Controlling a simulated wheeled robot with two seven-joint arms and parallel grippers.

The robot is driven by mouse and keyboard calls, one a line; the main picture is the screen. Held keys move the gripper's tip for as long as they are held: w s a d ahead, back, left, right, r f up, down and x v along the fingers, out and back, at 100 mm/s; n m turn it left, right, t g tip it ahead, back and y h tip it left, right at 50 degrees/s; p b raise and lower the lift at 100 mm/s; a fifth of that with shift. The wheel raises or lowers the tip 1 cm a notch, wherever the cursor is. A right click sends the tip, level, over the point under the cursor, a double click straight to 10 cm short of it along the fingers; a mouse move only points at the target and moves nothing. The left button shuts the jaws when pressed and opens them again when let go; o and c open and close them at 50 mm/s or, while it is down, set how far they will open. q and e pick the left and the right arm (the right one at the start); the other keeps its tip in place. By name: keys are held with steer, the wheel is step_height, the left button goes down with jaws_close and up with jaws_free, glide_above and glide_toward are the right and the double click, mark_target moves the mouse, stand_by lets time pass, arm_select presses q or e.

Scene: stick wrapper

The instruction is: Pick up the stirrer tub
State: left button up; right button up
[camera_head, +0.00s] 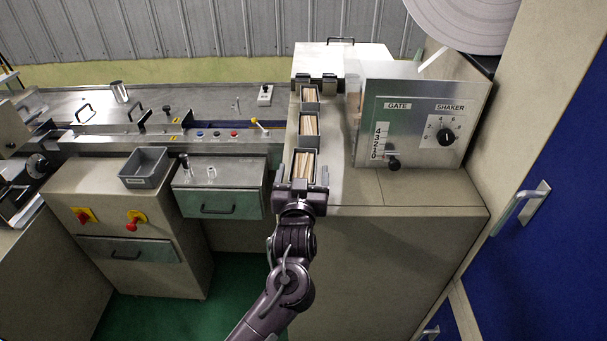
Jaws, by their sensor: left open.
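Several stirrer tubs stand in a row on the narrow steel lane, grey and filled with pale wooden sticks. The nearest stirrer tub (304,163) is at the front end of the lane. The middle tub (308,128) and the far tub (309,96) stand behind it. My left gripper (304,172) is open at the nearest tub, with one finger on its left side and one on its right. I cannot tell whether the fingers touch it. The gripper body hides the tub's lower front. My right gripper is not in view.
The machine panel (421,125) with gate and shaker controls stands close on the right. An empty grey bin (144,169) sits on the cabinet at left. A drawer unit (221,203) stands left of my arm. A blue door (560,215) is at far right.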

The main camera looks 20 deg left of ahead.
arm_select(q)
steer(key=c, duration=1.1)
